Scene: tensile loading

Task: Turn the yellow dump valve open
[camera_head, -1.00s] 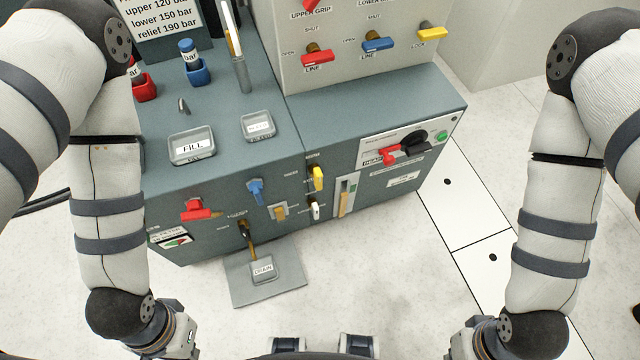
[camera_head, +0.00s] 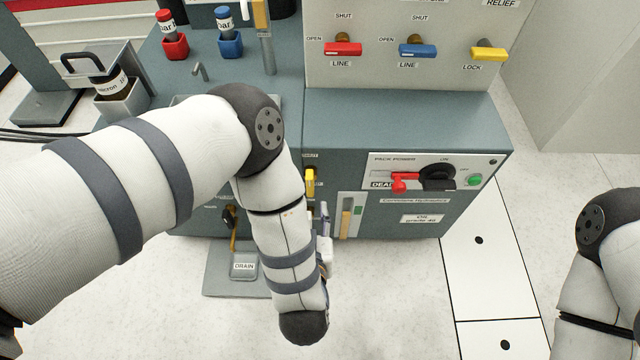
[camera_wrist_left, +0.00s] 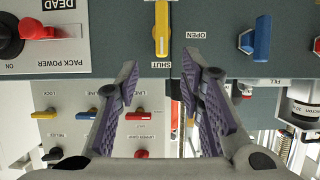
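The yellow dump valve lever (camera_head: 310,182) is on the front of the grey-green cabinet. In the left wrist view the same yellow lever (camera_wrist_left: 161,28) is in line with the SHUT label (camera_wrist_left: 160,65), and the OPEN label (camera_wrist_left: 196,35) is off to its side. That view is upside down. My left gripper (camera_wrist_left: 158,75) is open and empty, with its purple finger pads spread apart near the lever, not gripping it. In the head view my left gripper (camera_head: 325,240) is mostly hidden by my forearm. My right gripper is out of view.
The red pack power handle (camera_head: 399,182) is to the right of the yellow lever. A sight gauge (camera_head: 346,222) stands close beside it. A blue lever (camera_wrist_left: 256,40) shows in the wrist view. The drain tray (camera_head: 222,275) is on the floor below. Floor at front right is clear.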

